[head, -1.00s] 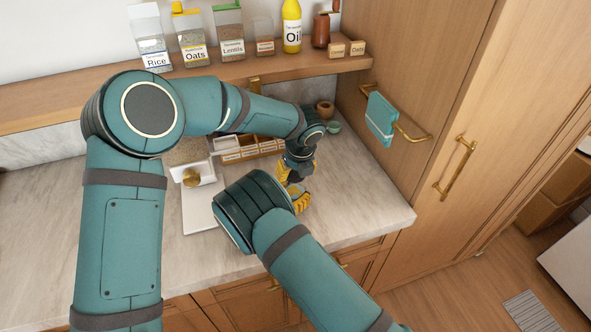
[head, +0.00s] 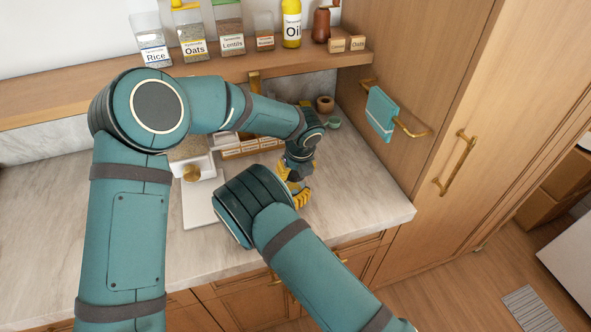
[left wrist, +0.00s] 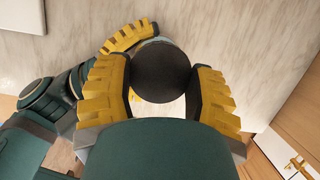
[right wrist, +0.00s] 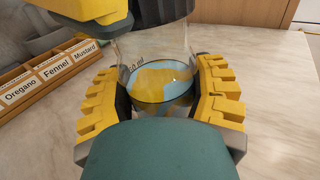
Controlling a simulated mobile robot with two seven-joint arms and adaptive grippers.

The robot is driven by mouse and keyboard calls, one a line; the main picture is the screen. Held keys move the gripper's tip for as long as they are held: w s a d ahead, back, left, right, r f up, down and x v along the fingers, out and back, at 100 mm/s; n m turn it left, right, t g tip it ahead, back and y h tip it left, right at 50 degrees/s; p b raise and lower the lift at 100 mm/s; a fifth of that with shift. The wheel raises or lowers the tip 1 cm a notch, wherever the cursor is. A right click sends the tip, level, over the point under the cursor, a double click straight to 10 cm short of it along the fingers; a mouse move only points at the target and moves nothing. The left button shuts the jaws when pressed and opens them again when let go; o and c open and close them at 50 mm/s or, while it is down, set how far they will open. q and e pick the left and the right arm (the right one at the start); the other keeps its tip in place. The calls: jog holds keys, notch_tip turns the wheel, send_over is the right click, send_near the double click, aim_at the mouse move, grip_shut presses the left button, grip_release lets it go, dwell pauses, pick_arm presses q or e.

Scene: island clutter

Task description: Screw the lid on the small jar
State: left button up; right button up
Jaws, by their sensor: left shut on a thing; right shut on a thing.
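The small jar (right wrist: 160,72) is clear glass with a label and stands upright in the right wrist view. My right gripper (right wrist: 160,100) is shut on its sides. The dark ribbed lid (right wrist: 162,10) is at the jar's mouth and also shows from above in the left wrist view (left wrist: 161,72). My left gripper (left wrist: 163,90) is shut on the lid from above. I cannot tell how far the lid is seated. In the head view, my left gripper (head: 293,170) is just above my right gripper (head: 300,196), and the arms hide the jar and lid.
A spice rack (right wrist: 55,72) with labelled compartments stands behind the grippers. Labelled jars, including oats (head: 192,40), line the shelf (head: 220,70). The marble counter (head: 365,200) is clear to the right.

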pick_arm(q)
jog(key=shift+f, duration=0.6)
pick_arm(e)
grip_shut()
pick_arm(q)
jog(key=m+h, duration=0.1)
jog(key=m, duration=0.5)
jog(key=shift+a+h, duration=0.2)
jog(key=shift+h, duration=0.2)
jog(key=m, duration=0.3)
jog(key=m+h, duration=0.1)
jog(key=m, duration=0.3)
jog(key=shift+g+h, duration=0.3)
jog(key=o, duration=0.7)
jog(key=shift+o, duration=0.2)
jog(key=shift+r, duration=0.1)
